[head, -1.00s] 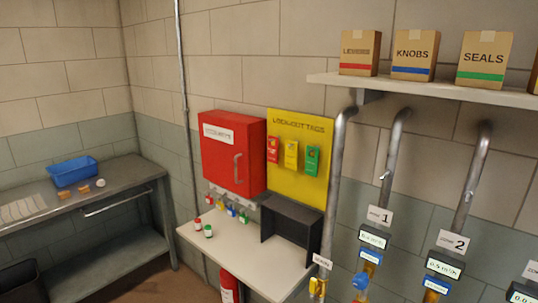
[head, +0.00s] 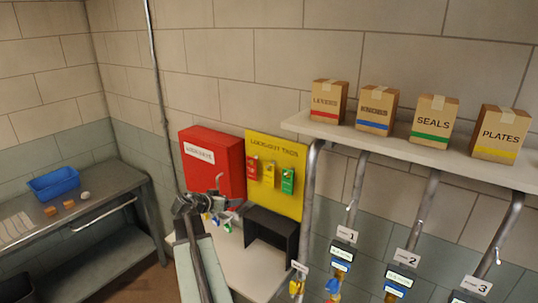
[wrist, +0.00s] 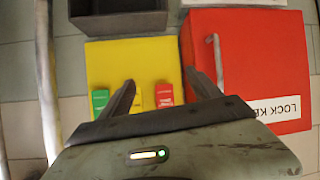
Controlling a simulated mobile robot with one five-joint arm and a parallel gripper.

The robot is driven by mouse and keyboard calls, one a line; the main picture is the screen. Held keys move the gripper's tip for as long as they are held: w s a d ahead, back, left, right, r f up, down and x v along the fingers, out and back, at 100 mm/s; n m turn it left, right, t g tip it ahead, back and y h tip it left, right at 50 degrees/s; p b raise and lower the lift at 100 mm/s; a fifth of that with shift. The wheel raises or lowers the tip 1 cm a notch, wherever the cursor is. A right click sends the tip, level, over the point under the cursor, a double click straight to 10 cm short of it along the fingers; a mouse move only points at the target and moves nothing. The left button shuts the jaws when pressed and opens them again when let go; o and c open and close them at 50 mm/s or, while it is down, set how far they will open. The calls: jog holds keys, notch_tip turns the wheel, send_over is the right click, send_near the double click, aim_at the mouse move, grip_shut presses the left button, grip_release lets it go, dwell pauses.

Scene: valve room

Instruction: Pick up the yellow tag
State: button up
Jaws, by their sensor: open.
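The yellow tag (head: 268,174) hangs on the yellow lockout board (head: 290,150), between the red tag (head: 252,168) and the green tag (head: 287,181). My gripper (head: 226,195) is open and empty, in front of the red box and left of and below the tags. In the wrist view, which looks upside down, my gripper (wrist: 159,80) has its fingers spread before the board. The green tag (wrist: 100,98) is left of that finger, and the red tag (wrist: 164,95) lies between the fingers.
The red lock box (head: 212,160) adjoins the board on the left. A dark open box (head: 270,235) stands on the white shelf (head: 245,265) below. Grey pipes (head: 308,195) rise right of the board. A high shelf (head: 400,148) carries several cartons. A bench with a blue bin (head: 53,183) is at left.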

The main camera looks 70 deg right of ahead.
aim_at(269, 173)
jog(key=shift+s+d+r+m+g+h+p, duration=0.15)
jog(key=shift+s+d+r+m+g+h, duration=0.25)
jog(key=shift+s+d+r, duration=1.05)
jog(key=shift+s+d+r+m+g+h+p, duration=0.2)
jog(key=shift+s+d+r+m, duration=0.5)
jog(key=shift+s+d, duration=1.25)
jog(key=shift+s+d+r+m+g+h+p, duration=0.1)
jog(key=shift+s+d+r+m+g+h, duration=0.2)
jog(key=shift+s+d+r, duration=1.35)
jog(key=b+x, duration=0.1)
jog(key=x, duration=0.5)
jog(key=shift+w, duration=0.1)
jog(key=shift+a, duration=0.1)
jog(key=c, duration=1.4)
